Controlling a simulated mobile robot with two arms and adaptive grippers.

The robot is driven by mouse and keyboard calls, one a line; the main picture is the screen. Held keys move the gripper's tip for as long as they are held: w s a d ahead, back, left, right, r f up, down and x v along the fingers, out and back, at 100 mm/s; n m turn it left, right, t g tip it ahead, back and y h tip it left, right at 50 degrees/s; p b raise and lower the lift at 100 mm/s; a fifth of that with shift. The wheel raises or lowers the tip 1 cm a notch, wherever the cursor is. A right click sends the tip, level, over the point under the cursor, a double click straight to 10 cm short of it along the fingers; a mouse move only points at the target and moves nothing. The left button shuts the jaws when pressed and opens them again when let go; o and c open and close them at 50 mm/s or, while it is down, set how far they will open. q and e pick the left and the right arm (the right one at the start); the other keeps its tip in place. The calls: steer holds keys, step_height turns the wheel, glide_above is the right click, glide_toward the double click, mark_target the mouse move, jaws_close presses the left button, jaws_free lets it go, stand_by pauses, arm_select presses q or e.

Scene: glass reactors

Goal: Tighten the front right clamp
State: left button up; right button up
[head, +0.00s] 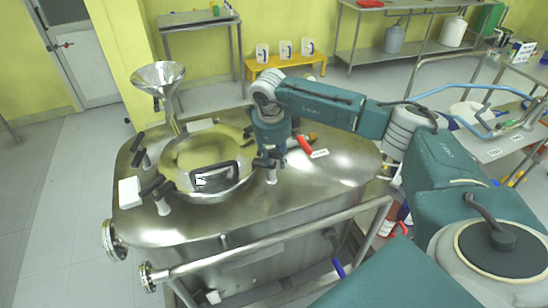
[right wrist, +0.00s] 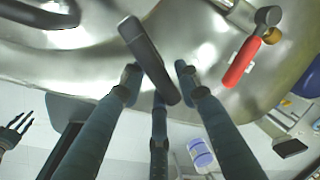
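The front right clamp (head: 272,176) sits at the right front of the round lid (head: 206,168) on the steel reactor. Its dark handle (right wrist: 150,62) crosses the right wrist view and ends between my fingers. My right gripper (head: 268,155) reaches down from above at this clamp and partly covers it in the head view. In the right wrist view my right gripper (right wrist: 158,80) has its fingers spread on both sides of the handle, with gaps visible. It looks open and not closed on the handle. My left gripper does not show in the head view.
A red-handled valve (head: 305,145) is close to the right of my gripper; its red handle (right wrist: 240,64) also shows in the wrist view. Several other clamps (head: 162,206) ring the lid's left side. A steel funnel (head: 158,76) stands behind left. A front rail (head: 270,243) edges the reactor.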

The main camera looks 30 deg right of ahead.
steer(key=shift+o, duration=0.4)
steer(key=shift+d, duration=0.15)
steer(key=shift+r, duration=0.25)
step_height(320, 180, up, 11)
steer(key=s+a, duration=0.1)
steer(key=shift+s+a+r, duration=0.2)
steer(key=shift+s+a, duration=0.1)
steer(key=shift+a, duration=0.1)
